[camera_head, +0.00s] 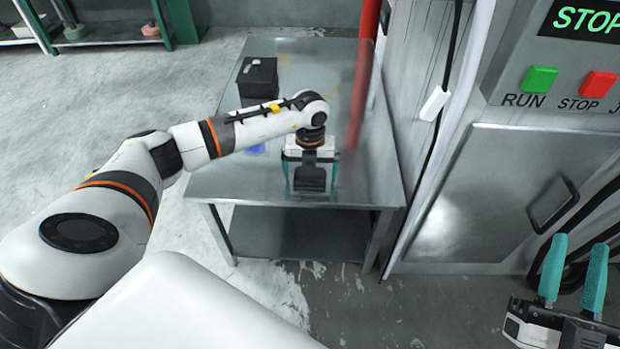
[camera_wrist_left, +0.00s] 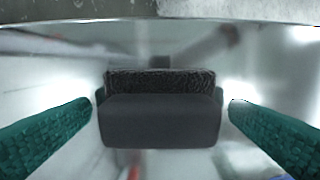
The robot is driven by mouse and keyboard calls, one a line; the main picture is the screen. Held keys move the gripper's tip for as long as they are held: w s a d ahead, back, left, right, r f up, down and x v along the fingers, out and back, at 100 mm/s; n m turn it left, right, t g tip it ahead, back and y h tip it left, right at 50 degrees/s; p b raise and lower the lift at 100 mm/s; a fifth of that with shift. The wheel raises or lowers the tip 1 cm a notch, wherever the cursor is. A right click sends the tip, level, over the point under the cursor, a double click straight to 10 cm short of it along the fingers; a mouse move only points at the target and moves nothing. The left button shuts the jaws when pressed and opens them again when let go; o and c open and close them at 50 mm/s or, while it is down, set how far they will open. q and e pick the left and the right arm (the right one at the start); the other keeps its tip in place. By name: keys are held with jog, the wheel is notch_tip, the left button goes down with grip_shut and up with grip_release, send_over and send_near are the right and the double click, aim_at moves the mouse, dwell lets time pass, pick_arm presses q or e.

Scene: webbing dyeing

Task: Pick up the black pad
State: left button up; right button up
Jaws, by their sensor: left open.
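The black pad (camera_wrist_left: 160,120) is a dark block with a rough, textured strip along one long side. In the left wrist view it lies between the two green fingers of my left gripper (camera_wrist_left: 160,108). My right gripper (camera_head: 578,246) is at the lower right, fingers apart, empty.
The metal table (camera_head: 235,185) has a black box (camera_head: 257,80) at its back left, with a small pale item on top. A small blue item (camera_head: 256,148) lies left of my left gripper. A red post (camera_head: 368,50) and a machine cabinet (camera_head: 500,205) with buttons stand to the right.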

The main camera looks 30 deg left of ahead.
aim_at(310, 170)
pick_arm(q)
jog(key=shift+f, duration=0.1)
jog(key=c, duration=1)
pick_arm(e)
jog(key=shift+r, duration=0.1)
pick_arm(q)
jog(key=shift+c, duration=0.2)
jog(key=shift+r+p, duration=0.35)
jog(key=shift+r, duration=0.5)
notch_tip(310, 170, up, 8)
jog(key=shift+f+p, duration=0.1)
jog(key=shift+p, duration=1.15)
jog(key=shift+r, duration=0.3)
jog(key=o, duration=0.5)
jog(key=c, duration=0.4)
jog(key=shift+o, duration=0.2)
pick_arm(e)
notch_tip(310, 170, down, 11)
jog(key=w+d+g+h, duration=0.1)
jog(key=g+h, duration=0.1)
jog(key=g, duration=0.6)
jog(key=shift+w+d+h, duration=0.2)
jog(key=shift+w+h, duration=0.05)
jog(key=shift+h, duration=0.15)
